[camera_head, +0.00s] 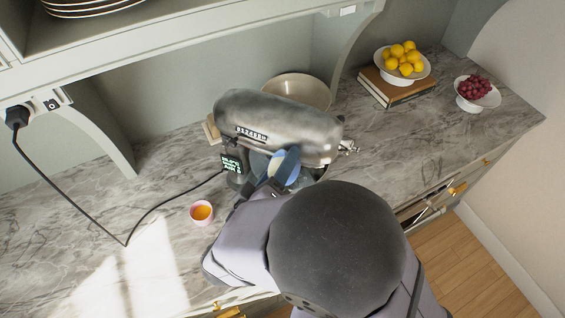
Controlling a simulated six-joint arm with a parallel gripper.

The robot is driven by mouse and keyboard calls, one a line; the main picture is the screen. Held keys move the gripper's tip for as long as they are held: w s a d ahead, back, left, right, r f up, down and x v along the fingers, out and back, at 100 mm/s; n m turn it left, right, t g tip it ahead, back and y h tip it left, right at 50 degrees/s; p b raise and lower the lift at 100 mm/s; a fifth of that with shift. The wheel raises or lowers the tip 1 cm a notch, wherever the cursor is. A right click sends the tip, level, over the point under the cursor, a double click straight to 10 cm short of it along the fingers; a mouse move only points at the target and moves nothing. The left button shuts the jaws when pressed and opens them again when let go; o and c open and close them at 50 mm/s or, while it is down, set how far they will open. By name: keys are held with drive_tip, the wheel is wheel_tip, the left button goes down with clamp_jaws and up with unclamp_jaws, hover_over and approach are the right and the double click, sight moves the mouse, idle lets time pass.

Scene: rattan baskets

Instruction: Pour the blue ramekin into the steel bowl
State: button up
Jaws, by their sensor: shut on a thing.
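The blue ramekin (290,172) is at the head of the stand mixer, over the steel bowl. It looks tilted, with a pale area showing at its left side; I cannot tell what is inside it. My gripper (278,170) is shut on the ramekin, and its fingers are mostly hidden by my arm. The steel bowl (259,162) sits under the mixer head. Only parts of its rim and wall show; its inside is hidden by the mixer head, the ramekin and my arm.
The silver stand mixer (285,122) is close above my gripper. A pink cup with orange contents (201,213) stands to the left, near a black cable (150,211). A large beige bowl (300,87) is behind. Books (398,93), lemons (404,57) and red fruit (474,87) stand at right.

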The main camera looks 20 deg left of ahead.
drive_tip(key=n, duration=0.1)
drive_tip(key=n+b, duration=0.1)
drive_tip(key=a+n+t+h+b, duration=0.1)
drive_tip(key=shift+s+f, duration=0.15)
drive_tip(key=shift+f, duration=0.1)
drive_tip(key=shift+r+n+p, duration=0.3)
drive_tip(key=shift+p, duration=0.45)
drive_tip(key=shift+a+n+t+p, duration=0.15)
drive_tip(key=shift+n+t+p, duration=0.25)
drive_tip(key=shift+n, duration=0.1)
drive_tip(key=shift+r, duration=0.1)
drive_tip(key=shift+a+n, duration=0.15)
drive_tip(key=shift+n, duration=0.35)
drive_tip(key=m, duration=0.2)
drive_tip(key=m+g, duration=0.1)
drive_tip(key=shift+d+m, duration=0.25)
drive_tip(key=shift+m, duration=0.15)
